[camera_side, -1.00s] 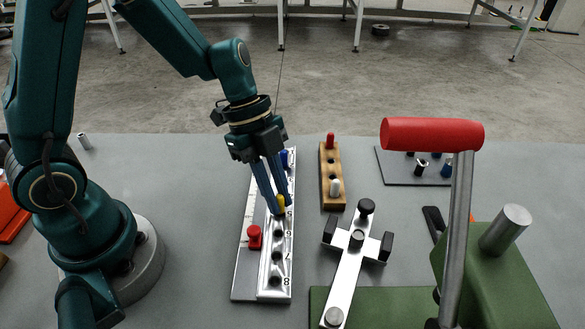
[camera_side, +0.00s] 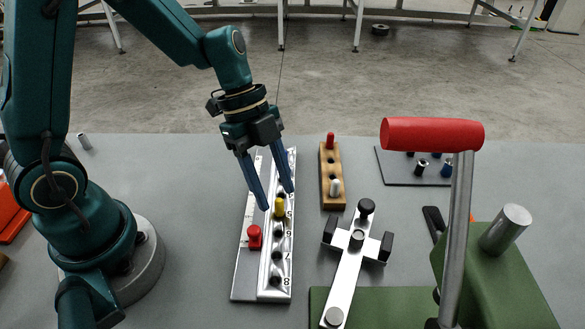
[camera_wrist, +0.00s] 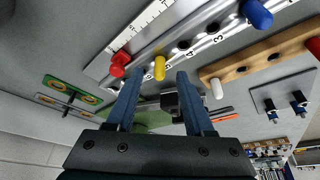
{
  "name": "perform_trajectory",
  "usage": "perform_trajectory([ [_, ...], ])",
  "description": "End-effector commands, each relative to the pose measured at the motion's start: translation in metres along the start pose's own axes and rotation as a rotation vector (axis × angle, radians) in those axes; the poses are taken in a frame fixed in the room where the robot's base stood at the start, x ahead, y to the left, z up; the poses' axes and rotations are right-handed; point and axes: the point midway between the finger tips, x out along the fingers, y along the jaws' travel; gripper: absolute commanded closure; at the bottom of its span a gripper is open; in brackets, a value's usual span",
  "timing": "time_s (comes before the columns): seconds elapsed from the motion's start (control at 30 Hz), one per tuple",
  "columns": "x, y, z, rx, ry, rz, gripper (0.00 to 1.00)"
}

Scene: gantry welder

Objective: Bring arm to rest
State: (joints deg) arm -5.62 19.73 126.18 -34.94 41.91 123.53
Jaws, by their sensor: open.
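My gripper (camera_side: 272,197) is open and empty, with its two blue fingers spread above the numbered metal rail (camera_side: 268,286). A yellow peg (camera_side: 280,207) stands in the rail near the 5 mark, just below the fingertips and apart from them. In the wrist view the open gripper (camera_wrist: 158,88) shows with the yellow peg (camera_wrist: 159,68) beyond its fingertips. A red peg (camera_side: 254,237) stands on the scale strip beside the rail. A blue peg (camera_wrist: 257,14) shows at the top right of the wrist view; the fingers hide it in the side view.
A wooden block (camera_side: 327,172) with red and white pegs stands right of the rail. A metal cross-shaped clamp (camera_side: 345,273), a green press (camera_side: 495,275) with a red handle (camera_side: 432,133), and a dark plate (camera_side: 390,168) lie farther right. The grey table is clear behind the rail.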

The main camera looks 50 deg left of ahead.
Motion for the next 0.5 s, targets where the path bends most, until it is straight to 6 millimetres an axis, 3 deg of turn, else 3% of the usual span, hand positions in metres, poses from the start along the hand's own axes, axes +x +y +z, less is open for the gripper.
perform_trajectory([
  [0.27, -0.031, -0.002, -0.003, 0.013, -0.004, -0.018, 0.47],
  [0.5, -0.072, 0.006, -0.024, 0.081, -0.063, -0.161, 0.47],
])
